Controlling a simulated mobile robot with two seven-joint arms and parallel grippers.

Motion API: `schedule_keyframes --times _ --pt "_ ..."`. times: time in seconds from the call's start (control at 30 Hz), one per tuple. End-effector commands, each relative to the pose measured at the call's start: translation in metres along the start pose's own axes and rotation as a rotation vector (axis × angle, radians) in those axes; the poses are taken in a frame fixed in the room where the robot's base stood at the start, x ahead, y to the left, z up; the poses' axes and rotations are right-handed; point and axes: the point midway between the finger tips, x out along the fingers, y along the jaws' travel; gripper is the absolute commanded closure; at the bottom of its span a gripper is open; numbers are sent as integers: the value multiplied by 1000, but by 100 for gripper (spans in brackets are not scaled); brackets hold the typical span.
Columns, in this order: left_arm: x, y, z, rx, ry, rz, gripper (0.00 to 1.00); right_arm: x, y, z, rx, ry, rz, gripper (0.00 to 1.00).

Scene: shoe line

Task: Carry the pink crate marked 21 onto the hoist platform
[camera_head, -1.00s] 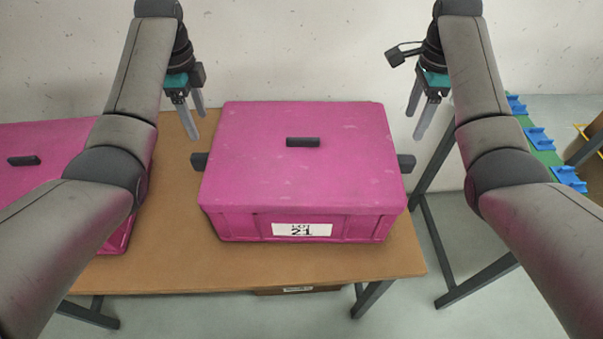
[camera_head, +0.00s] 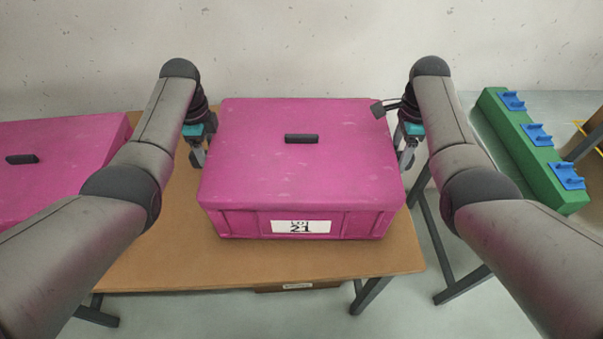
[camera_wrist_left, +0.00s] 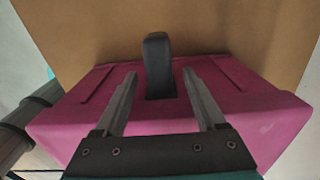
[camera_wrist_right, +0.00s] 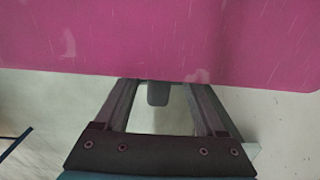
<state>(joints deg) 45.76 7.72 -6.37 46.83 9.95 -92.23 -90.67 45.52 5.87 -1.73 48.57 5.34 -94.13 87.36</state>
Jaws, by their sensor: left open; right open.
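The pink crate marked 21 (camera_head: 300,165) sits closed on a brown table, its label (camera_head: 300,227) facing me. My left gripper (camera_head: 198,155) is open beside its left side. In the left wrist view, the black side handle (camera_wrist_left: 158,65) lies between and beyond the open fingers (camera_wrist_left: 158,95). My right gripper (camera_head: 406,155) is open beside the right side. In the right wrist view, the right handle (camera_wrist_right: 158,94) shows between the open fingers (camera_wrist_right: 165,105), partly under the crate's edge. Neither gripper is closed on a handle. I do not see the hoist platform for certain.
The brown table (camera_head: 250,268) carries another pink crate (camera_head: 60,165) at the left. A green block with blue fixtures (camera_head: 535,150) stands at the right on a dark frame. Table is clear in front of the crate. A pale wall stands behind.

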Motion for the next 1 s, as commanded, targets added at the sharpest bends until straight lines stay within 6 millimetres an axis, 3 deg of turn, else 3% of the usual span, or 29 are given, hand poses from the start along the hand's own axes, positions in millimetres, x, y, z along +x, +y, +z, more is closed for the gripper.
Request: schedule_keyframes --times 0.3,0.73,1.0 --pt "26 0 0 0 0 1 28 26 0 0 0 -1 2 28" --pt "30 0 0 0 0 0 28 30 0 0 0 -1 0 28" --pt "30 0 0 0 0 0 58 30 0 0 1 -1 0 58"
